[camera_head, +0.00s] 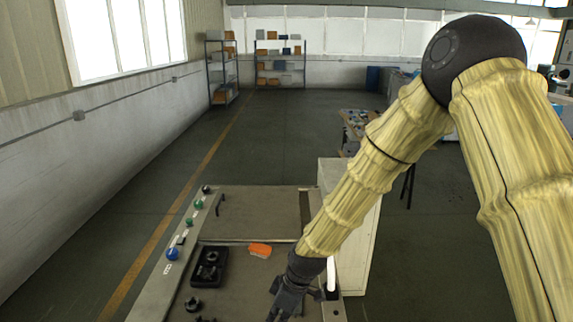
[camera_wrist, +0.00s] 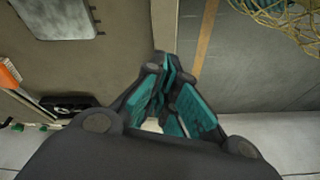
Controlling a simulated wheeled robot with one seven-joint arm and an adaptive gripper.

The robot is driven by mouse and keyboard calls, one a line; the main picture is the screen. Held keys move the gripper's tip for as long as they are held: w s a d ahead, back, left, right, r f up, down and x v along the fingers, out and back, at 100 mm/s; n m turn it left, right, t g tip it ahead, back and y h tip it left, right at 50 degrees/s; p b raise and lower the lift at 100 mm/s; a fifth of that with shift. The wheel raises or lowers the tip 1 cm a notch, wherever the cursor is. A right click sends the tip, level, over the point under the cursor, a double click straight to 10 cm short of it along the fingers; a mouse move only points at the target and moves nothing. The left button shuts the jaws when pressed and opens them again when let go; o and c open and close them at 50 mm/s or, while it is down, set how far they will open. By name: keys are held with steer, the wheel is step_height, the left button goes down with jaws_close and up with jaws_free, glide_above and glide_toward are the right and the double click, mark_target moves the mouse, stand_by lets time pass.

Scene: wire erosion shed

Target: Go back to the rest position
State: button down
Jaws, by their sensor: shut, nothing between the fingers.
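My gripper (camera_head: 285,308) hangs low over the front of the machine top (camera_head: 262,202), at the bottom edge of the head view. My arm reaches down to it from the upper right in its yellowish cover. In the wrist view the dark fingers with teal pads (camera_wrist: 170,68) are closed together at their tips, with nothing held. I cannot tell how far the fingers are above the surface.
An orange brush-like block (camera_head: 260,250) and a black fixture (camera_head: 208,266) lie on the machine top. Coloured knobs (camera_head: 172,254) line its left edge. A pale cabinet (camera_head: 352,225) stands at right. Tangled yellow wire (camera_wrist: 290,18) lies on the floor. Open floor (camera_head: 275,145) stretches behind.

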steer(key=s+d+f+m, duration=0.5)
steer(key=s+d+f, duration=0.25)
steer(key=f, duration=0.45)
steer(key=s+d+f+m+h, duration=0.2)
steer(key=s+d+f+m, duration=0.35)
steer(key=s+d, duration=0.55)
steer(key=s+d+f+m+h, duration=0.2)
steer(key=s+d+f+m, duration=0.35)
steer(key=s, duration=0.95)
step_height(320, 180, down, 11)
steer(key=w+n+b, duration=0.1)
steer(key=b, duration=0.9)
steer(key=shift+d, duration=0.45)
